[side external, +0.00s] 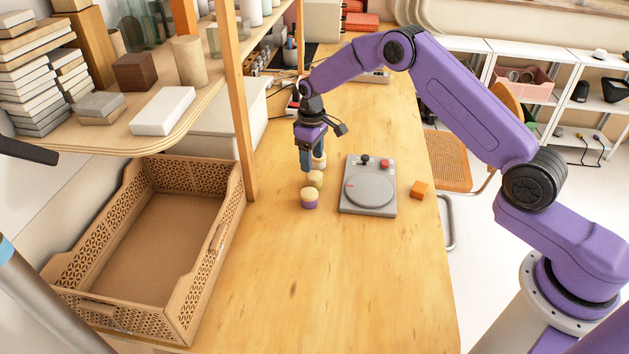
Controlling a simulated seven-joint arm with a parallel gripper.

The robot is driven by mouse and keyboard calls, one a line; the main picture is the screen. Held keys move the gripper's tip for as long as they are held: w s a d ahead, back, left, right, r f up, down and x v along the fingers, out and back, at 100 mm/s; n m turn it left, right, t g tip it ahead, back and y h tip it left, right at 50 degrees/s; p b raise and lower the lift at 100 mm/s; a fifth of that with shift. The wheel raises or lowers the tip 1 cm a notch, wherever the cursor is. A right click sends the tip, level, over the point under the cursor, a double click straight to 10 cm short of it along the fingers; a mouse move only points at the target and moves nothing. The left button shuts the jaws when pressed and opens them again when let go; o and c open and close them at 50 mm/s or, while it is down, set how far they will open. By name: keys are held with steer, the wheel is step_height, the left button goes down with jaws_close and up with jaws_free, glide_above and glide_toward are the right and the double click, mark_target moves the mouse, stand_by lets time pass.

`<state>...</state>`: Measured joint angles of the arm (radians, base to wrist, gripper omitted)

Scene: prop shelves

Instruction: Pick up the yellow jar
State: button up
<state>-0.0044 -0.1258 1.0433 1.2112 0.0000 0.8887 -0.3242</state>
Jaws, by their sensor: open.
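Several small lidded jars stand on the wooden table near its middle, in a rough row. A yellowish jar with a tan lid (315,179) stands in the middle of the row; it is the closest match to the yellow jar, though its colour is hard to tell at this size. A purple jar with a pale lid (309,200) stands in front of it. Another pale-topped jar (320,161) stands behind, partly hidden by my gripper. My gripper (307,167) points down above the row, open and empty. Its fingers overlap the jars in the picture, so the exact gap is unclear.
A grey device with a round plate (369,188), a black knob and a red button lies right of the jars. A brown crate (215,250) and shelf post (236,100) stand left. The table front is clear.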

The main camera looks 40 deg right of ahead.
mark_target(314, 174)
steer(key=shift+s+f, duration=0.2)
steer(key=shift+f, duration=1.55)
steer(key=shift+s+f, duration=0.15)
steer(key=shift+f, duration=1.55)
steer(key=c, duration=0.8)
